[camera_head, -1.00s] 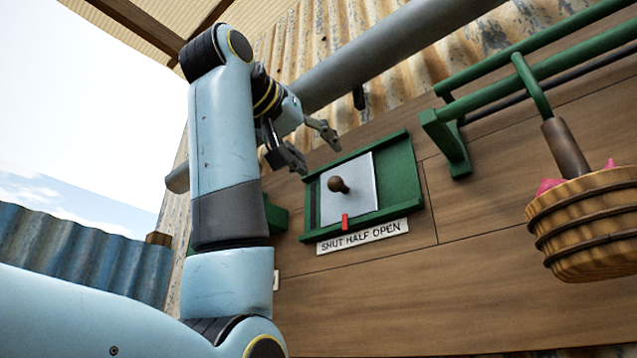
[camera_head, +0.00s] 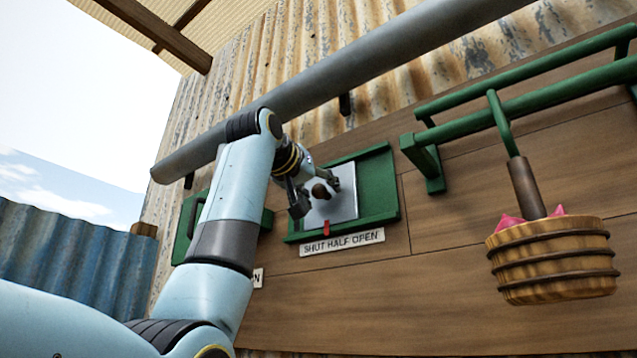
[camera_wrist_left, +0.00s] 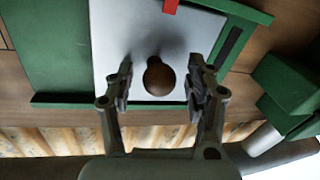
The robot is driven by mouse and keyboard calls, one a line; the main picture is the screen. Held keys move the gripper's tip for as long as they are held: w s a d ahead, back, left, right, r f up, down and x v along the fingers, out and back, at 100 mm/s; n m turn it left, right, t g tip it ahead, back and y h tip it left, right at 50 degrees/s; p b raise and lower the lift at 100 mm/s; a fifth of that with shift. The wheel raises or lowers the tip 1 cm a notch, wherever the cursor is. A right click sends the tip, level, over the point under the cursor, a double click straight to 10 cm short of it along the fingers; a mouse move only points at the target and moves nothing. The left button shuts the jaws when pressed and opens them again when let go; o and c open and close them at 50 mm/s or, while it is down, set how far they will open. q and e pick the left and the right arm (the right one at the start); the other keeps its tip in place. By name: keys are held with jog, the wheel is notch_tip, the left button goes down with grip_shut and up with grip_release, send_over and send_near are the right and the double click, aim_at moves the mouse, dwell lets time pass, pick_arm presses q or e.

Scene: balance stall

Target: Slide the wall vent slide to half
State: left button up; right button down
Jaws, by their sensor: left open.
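The wall vent slide is a pale metal plate (camera_head: 343,200) with a round brown knob (camera_head: 320,191), set in a green frame (camera_head: 378,185) on the wooden wall. A red pointer (camera_head: 326,228) on the plate stands near the join of SHUT and HALF on the white label (camera_head: 342,242). My left gripper (camera_head: 317,194) is open at the knob. In the left wrist view the plate (camera_wrist_left: 115,35) appears upside down, and the knob (camera_wrist_left: 158,77) lies between the open fingers (camera_wrist_left: 161,65), with a gap on both sides. My right gripper is out of view.
A grey pipe (camera_head: 330,80) crosses above the vent. A green rail (camera_head: 540,93) at the right holds a hanging wooden basket (camera_head: 552,265) with pink things in it. Another green fixture (camera_head: 186,225) is partly hidden behind my left arm. The wall below the label is clear.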

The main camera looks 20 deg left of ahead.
pick_arm(q)
jog(key=shift+w, duration=0.25)
jog(key=shift+s, duration=0.1)
jog(key=shift+s+d, duration=0.1)
jog(key=shift+s, duration=0.05)
jog(key=shift+c, duration=0.7)
jog(key=c, duration=0.7)
grip_shut()
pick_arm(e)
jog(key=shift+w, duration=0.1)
